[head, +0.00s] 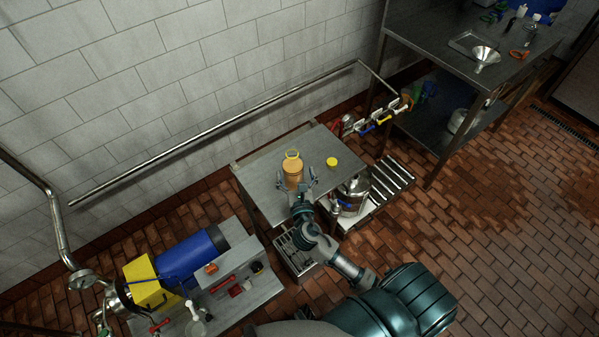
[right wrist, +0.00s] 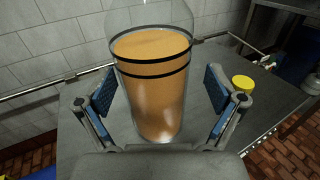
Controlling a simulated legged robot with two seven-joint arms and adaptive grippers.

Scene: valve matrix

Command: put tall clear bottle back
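The tall clear bottle (head: 293,172) holds an orange-brown liquid and stands upright on the small metal table (head: 262,190). In the right wrist view the bottle (right wrist: 153,85) has dark bands near the liquid's top, and its upper end is cut off by the frame. My right gripper (head: 300,187) is at the bottle's near side. In the right wrist view its two blue-padded fingers (right wrist: 160,98) are spread to either side of the bottle, with gaps showing. A yellow cap (head: 332,162) lies on the table to the right of the bottle. My left gripper is not visible.
A metal pot (head: 353,190) stands by the table's right edge, next to a roller rack (head: 384,187). A blue and yellow motor unit (head: 180,262) is at lower left. A steel shelf table (head: 450,60) is at upper right. A wall rail (head: 220,128) runs behind.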

